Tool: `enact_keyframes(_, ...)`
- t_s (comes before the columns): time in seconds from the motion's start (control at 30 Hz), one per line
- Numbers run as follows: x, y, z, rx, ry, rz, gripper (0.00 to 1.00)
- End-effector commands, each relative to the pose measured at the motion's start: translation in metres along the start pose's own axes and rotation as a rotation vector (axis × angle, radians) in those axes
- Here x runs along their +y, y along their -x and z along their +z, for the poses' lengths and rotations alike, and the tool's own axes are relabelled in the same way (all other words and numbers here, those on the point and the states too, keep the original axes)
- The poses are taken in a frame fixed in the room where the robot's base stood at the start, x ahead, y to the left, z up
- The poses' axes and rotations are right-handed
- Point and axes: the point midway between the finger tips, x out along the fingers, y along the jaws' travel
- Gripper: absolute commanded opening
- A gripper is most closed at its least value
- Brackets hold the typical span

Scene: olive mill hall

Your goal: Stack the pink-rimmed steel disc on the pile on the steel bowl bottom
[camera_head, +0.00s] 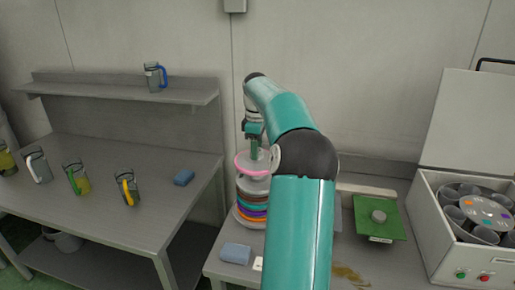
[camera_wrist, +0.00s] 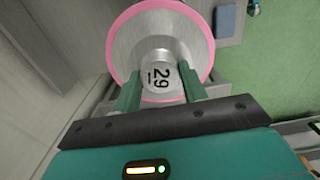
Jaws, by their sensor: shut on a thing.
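The pink-rimmed steel disc (camera_head: 241,168) is held level above the pile of discs (camera_head: 254,200) in the head view. My gripper (camera_head: 254,151) is shut on its central knob from above. In the wrist view the disc (camera_wrist: 122,48) has a wide pink rim, and its knob with a printed number sits between my fingers (camera_wrist: 160,92). The pile has several coloured rims, including teal, orange and purple, with a grey top. It stands on the steel bowl bottom (camera_head: 243,220), partly hidden by my arm. I cannot tell whether the disc touches the pile.
Another jug (camera_head: 155,77) is on the shelf.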

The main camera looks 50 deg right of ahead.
Motion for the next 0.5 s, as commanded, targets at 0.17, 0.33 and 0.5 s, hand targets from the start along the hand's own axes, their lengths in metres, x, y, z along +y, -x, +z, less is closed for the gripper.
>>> enact_keyframes(0.17, 0.0, -0.003, -0.001, -0.001, 0.002, 0.002, 0.34)
enact_keyframes(0.33, 0.0, -0.005, 0.0, 0.001, 0.0, 0.001, 0.34)
enact_keyframes(0.5, 0.0, -0.011, 0.0, 0.0, 0.0, 0.0, 0.34)
